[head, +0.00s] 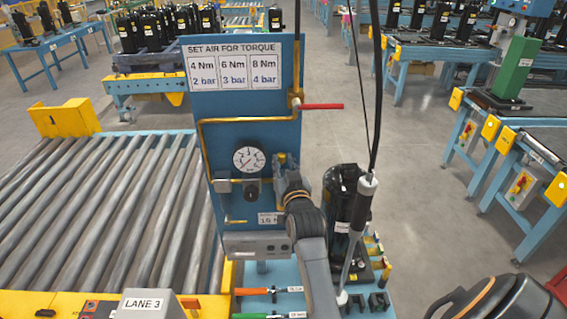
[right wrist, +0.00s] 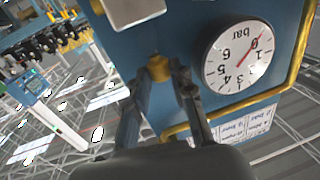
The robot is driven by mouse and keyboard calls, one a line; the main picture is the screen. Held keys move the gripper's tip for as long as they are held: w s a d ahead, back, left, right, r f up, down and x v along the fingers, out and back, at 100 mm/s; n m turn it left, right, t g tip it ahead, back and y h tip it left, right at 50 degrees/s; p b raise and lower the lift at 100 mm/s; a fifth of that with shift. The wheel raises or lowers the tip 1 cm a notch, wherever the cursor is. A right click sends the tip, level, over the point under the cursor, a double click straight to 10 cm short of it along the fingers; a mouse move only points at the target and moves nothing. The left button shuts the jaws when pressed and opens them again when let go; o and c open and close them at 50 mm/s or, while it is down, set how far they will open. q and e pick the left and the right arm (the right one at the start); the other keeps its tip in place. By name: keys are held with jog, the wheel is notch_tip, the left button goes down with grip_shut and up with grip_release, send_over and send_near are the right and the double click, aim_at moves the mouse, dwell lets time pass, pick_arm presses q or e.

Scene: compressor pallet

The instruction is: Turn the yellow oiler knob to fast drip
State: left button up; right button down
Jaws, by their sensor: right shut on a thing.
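The yellow oiler knob (right wrist: 160,68) shows in the right wrist view between the two fingertips of my right gripper (right wrist: 163,80), which is shut on it. In the head view a small bit of yellow (head: 282,158) shows at the top of the oiler, just beyond my right gripper (head: 289,180). The gripper and dark wrist hide most of the oiler there. The knob's setting marks cannot be read. My left gripper is not in view.
A blue panel (head: 225,130) carries the torque sign (head: 233,64), a pressure gauge (head: 249,160), brass piping and a red-handled valve (head: 322,106). A black compressor (head: 345,190) and a hanging tool (head: 362,205) stand close right of my arm. Rollers (head: 100,210) lie left.

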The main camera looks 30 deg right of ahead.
jog(key=shift+d+r+n+t+y, duration=0.25)
jog(key=shift+n+t+y, duration=0.2)
jog(key=shift+y, duration=0.25)
jog(key=shift+d+f+n+y, duration=0.1)
jog(key=shift+d+n+y, duration=0.05)
jog(key=shift+n+y, duration=0.55)
jog(key=shift+n+t+y, duration=0.25)
jog(key=shift+n+y, duration=0.1)
jog(key=shift+y, duration=0.55)
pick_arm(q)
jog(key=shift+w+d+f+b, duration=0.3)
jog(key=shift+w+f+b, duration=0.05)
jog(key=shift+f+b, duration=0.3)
pick_arm(e)
jog(key=shift+d+n+y, duration=0.25)
jog(key=shift+n+y, duration=0.55)
jog(key=shift+y, duration=0.5)
